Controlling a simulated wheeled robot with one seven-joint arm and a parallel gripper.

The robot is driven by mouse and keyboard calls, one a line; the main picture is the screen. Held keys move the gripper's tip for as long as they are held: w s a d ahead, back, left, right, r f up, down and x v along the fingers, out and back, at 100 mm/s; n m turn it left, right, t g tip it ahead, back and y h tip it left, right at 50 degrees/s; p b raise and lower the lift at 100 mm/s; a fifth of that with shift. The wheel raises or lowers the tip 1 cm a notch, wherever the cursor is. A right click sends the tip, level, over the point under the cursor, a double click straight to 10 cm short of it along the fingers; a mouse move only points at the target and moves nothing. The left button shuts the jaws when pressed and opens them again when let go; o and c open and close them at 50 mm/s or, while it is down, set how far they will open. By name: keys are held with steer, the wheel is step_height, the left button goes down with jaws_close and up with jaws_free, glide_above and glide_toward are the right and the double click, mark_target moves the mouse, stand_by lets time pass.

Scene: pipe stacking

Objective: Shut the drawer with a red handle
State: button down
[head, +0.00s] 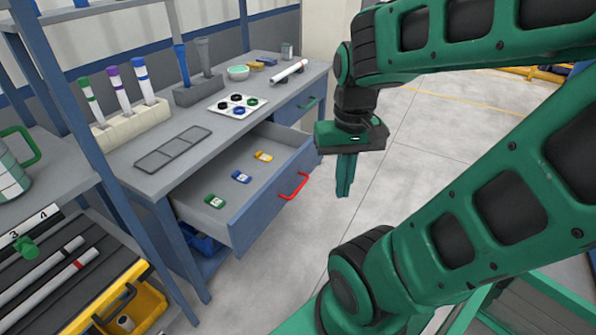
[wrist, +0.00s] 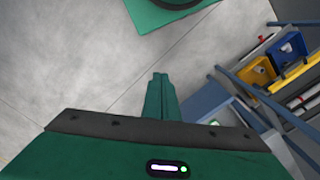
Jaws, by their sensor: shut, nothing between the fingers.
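The drawer (head: 262,212) with the red handle (head: 294,187) is pulled out from the workbench in the head view. Green, blue and yellow small items lie in it, spaced apart. My gripper (head: 344,192) points down in front of the drawer, to the right of the red handle and apart from it. Its fingers are together with nothing between them. In the wrist view the shut fingers (wrist: 160,78) are over bare floor. The red handle cannot be made out in the wrist view.
The workbench (head: 180,172) holds upright tubes in a rack (head: 130,125), a grey tray (head: 173,147) and a plate of coloured rings (head: 238,105). A shelf with pipes (head: 50,270) stands at left. The floor (head: 400,150) right of the bench is clear.

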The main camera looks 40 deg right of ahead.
steer(key=shift+s, duration=0.1)
steer(key=m+t+h, duration=0.2)
steer(key=m+t, duration=0.4)
steer(key=t, duration=0.1)
glide_toward(298, 174)
steer(key=shift+h, duration=0.3)
steer(key=shift+a+x, duration=0.15)
steer(key=shift+x, duration=1)
steer(key=shift+a+x, duration=0.1)
steer(key=shift+x, duration=1.1)
steer(key=shift+f, duration=0.1)
